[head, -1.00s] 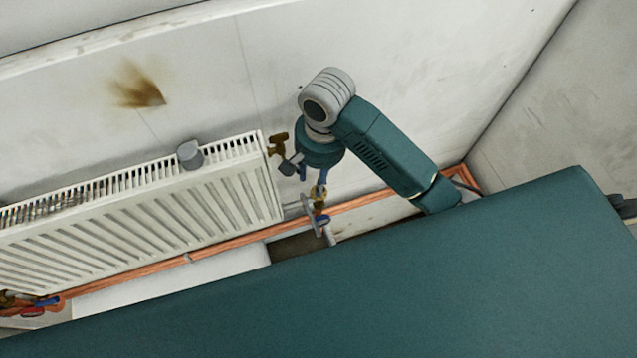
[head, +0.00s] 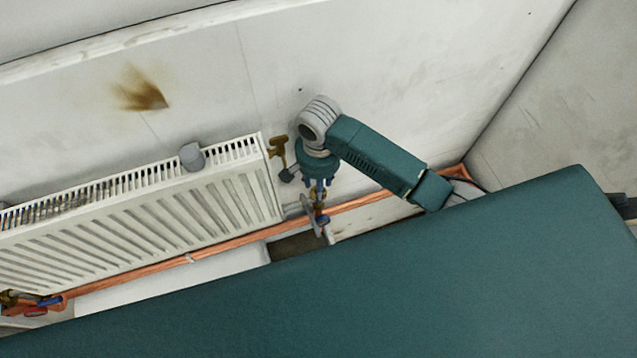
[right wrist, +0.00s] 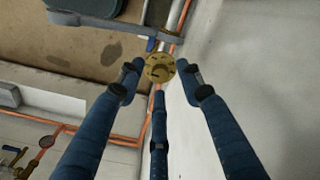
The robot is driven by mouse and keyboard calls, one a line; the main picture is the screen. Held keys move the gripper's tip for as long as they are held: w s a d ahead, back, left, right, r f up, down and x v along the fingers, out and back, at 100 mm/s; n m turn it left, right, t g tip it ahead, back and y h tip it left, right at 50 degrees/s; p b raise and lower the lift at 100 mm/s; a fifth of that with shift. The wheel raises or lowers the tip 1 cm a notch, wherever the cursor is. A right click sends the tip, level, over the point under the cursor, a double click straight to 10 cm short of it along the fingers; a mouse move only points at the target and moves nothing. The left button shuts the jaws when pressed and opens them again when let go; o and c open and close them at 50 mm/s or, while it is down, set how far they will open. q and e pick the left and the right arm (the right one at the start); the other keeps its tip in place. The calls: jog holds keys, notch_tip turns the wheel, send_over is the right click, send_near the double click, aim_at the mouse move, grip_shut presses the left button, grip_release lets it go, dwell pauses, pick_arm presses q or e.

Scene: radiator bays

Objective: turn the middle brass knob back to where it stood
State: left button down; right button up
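A round brass knob (right wrist: 160,68) shows face-on in the right wrist view, with dark marks on its face. My right gripper (right wrist: 159,78) has its blue fingers spread around it, one on each side and one below. The side fingertips are very close to the rim; I cannot tell whether they touch. The lower finger looks apart from it. In the head view my right gripper (head: 318,188) points down over the valve on the copper pipe, right of the radiator, and mostly hides the knob. I cannot confirm that this is the middle knob. My left gripper is not in view.
The white radiator (head: 140,210) stands left of my gripper, with a brass fitting (head: 277,148) at its upper right corner. A copper pipe (head: 225,245) runs along the wall's foot. More valves (head: 35,305) sit at the far left.

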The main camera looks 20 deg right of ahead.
jog(key=shift+f, duration=0.3)
grip_shut()
